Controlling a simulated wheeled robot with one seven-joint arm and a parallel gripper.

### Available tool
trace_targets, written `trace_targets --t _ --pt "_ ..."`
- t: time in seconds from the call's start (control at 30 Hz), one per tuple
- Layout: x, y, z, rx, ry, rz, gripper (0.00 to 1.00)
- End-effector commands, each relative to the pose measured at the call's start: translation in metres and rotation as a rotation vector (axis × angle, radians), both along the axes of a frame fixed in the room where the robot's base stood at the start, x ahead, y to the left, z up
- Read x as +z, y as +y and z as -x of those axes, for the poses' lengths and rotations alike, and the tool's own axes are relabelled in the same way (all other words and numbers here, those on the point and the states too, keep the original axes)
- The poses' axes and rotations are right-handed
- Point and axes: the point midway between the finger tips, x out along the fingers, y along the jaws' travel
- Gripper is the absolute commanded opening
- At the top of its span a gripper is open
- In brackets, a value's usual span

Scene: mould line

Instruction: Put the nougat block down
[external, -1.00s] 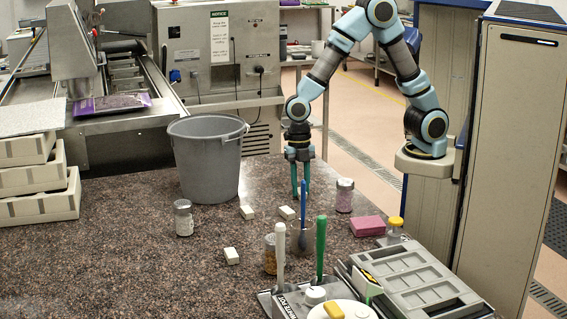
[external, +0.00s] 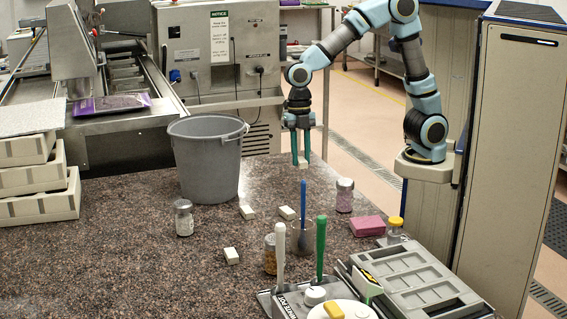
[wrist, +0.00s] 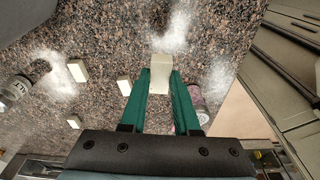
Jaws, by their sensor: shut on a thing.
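My gripper (external: 301,162) is shut on a small cream nougat block (external: 304,163) and holds it above the speckled counter (external: 150,262), behind the pot with the blue-handled tool. In the wrist view the held block (wrist: 161,73) sits between the green fingertips (wrist: 161,80). Several similar cream blocks lie on the counter: one at the middle (external: 247,212), one right of it (external: 287,212) and one nearer the front (external: 231,256).
A grey bucket (external: 206,165) stands left of my gripper. A jar of pink pieces (external: 344,195) and a pink block (external: 368,226) are to the right. A glass jar (external: 184,218) stands at the left. White powder patches (wrist: 178,30) mark the counter near the held block.

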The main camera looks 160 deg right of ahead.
Motion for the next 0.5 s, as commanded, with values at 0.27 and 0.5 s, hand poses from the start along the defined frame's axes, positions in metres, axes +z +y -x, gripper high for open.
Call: trace_targets --t 0.27,0.5 --pt "0.068 -0.001 0.0 0.0 -0.005 0.007 0.0" --pt "0.125 0.0 0.0 -0.001 -0.002 0.004 0.0"
